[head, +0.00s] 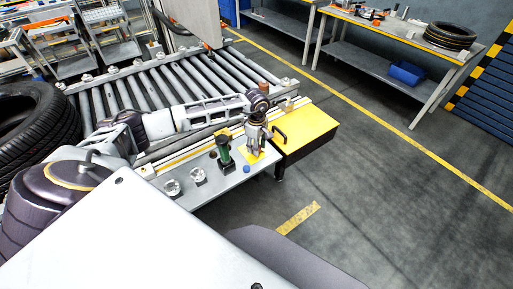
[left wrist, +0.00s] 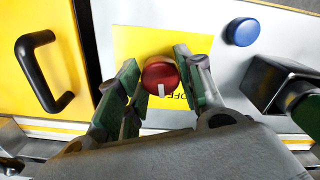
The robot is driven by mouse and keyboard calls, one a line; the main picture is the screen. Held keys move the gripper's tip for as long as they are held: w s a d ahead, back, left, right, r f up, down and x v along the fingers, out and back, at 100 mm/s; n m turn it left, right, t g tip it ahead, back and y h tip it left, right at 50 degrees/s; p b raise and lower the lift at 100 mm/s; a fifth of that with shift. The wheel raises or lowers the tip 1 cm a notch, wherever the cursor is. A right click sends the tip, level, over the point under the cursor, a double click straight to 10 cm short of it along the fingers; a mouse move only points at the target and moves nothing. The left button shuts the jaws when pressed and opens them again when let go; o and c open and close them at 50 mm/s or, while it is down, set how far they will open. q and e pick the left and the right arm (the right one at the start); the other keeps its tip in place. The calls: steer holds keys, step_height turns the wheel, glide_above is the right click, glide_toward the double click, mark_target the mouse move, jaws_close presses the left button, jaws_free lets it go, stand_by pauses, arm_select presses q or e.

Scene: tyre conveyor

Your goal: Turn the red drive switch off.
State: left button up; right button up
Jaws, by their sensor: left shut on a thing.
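The red drive switch (left wrist: 158,73) is a round red knob on a yellow plate (left wrist: 128,42) in the left wrist view. Its white mark points down in the picture, towards my gripper's palm. Black lettering that looks like "OFF" shows upside down, partly hidden, just right of and below the knob. My left gripper (left wrist: 160,78) is shut on the knob, with one green-padded finger on each side. In the head view, my left gripper (head: 256,143) points down over the yellow plate (head: 248,156) and hides the knob. My right gripper is not in view.
A blue button (left wrist: 243,31) and a dark block with a green-handled lever (head: 223,148) stand beside the plate. A yellow cabinet (head: 308,128) with a black handle is on the other side. Rollers (head: 150,85) lie behind, and a tyre (head: 35,125) is at left.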

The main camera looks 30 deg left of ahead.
arm_select(q)
steer(key=shift+n, duration=0.7)
steer(key=n+b, duration=0.1)
steer(key=n, duration=0.3)
steer(key=shift+b, duration=0.3)
steer(key=shift+n, duration=0.6)
steer(key=shift+w, duration=0.1)
steer(key=o, duration=0.8)
steer(key=shift+o, duration=1)
steer(key=shift+r, duration=0.65)
step_height(320, 180, up, 11)
steer(key=shift+f, duration=0.15)
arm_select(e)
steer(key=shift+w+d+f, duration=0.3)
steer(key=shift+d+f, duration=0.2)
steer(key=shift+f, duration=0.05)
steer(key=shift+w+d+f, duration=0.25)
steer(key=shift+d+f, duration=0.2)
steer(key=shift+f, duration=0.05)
